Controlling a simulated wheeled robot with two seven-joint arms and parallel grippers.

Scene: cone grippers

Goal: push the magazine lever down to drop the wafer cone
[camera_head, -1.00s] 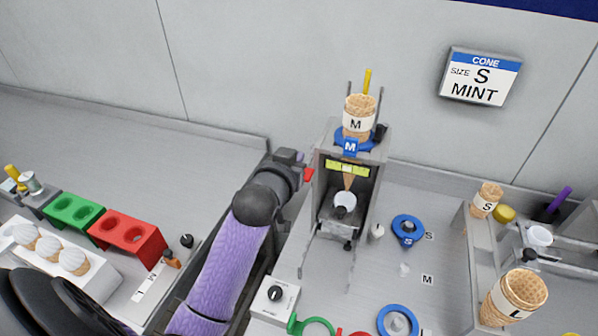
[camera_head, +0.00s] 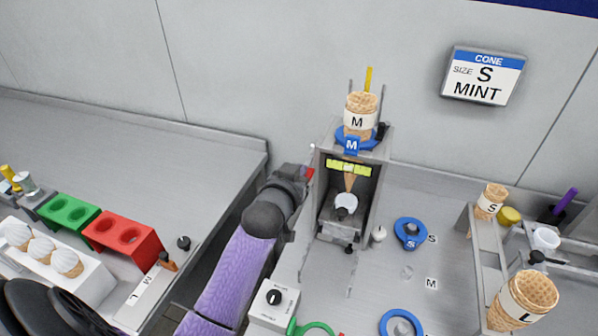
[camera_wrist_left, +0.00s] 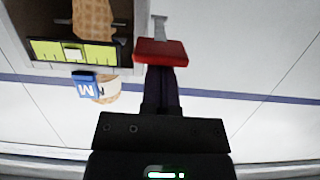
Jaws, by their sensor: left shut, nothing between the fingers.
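The magazine stands on the grey dispenser housing (camera_head: 327,190). It holds a stack of wafer cones (camera_head: 360,112) with an M band above a blue M collar (camera_head: 352,146). A cone tip (camera_head: 349,182) hangs below the yellow-green gauge, over a white round piece (camera_head: 346,203). The red lever (camera_head: 309,174) is at the housing's left side, partly hidden by my gripper; the left wrist view shows its red paddle (camera_wrist_left: 161,52). My left gripper (camera_head: 303,170) is shut and empty, its dark fingers (camera_wrist_left: 162,88) right at the paddle; contact cannot be told. My right gripper is out of view.
The wall sign (camera_head: 482,77) reads size S, mint. A blue S collar (camera_head: 410,233) lies right of the housing. S (camera_head: 491,201) and L (camera_head: 523,301) cones stand in a rack at right. Red (camera_head: 122,238) and green (camera_head: 70,215) holders are at left.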

